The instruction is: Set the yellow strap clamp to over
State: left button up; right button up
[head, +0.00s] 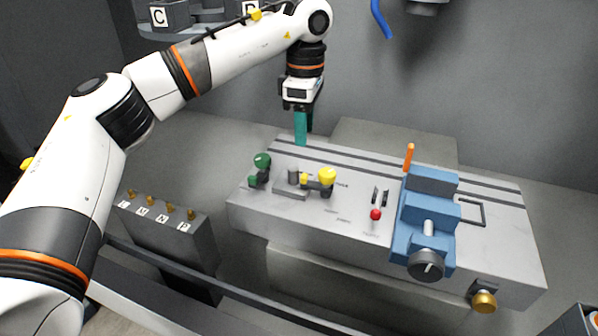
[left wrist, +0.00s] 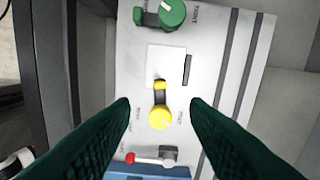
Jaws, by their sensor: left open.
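The yellow strap clamp (head: 327,177) is on the grey table block, with a yellow knob and a dark strap that has a smaller yellow tip. In the left wrist view its yellow knob (left wrist: 160,117) lies between my fingers in the picture, and the strap points up toward a pale plate. My left gripper (head: 302,142) has teal fingers that point down, above the back edge of the block, behind the clamp. In the left wrist view its fingers (left wrist: 158,103) are spread and empty. My right gripper is not in view.
A green-knobbed clamp (head: 262,160) stands left of the yellow one. A red-tipped lever (head: 376,214) and a blue vise (head: 430,211) with an upright orange handle (head: 409,157) stand to the right. A labelled rack (head: 170,232) is at the left front. The slotted bed (head: 480,260) has bare areas.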

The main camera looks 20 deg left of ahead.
aim_at(304, 176)
pick_arm(q)
notch_tip(304, 176, down, 11)
jog(key=shift+r+p, duration=0.1)
jog(key=shift+p, duration=0.7)
jog(key=shift+c, duration=0.3)
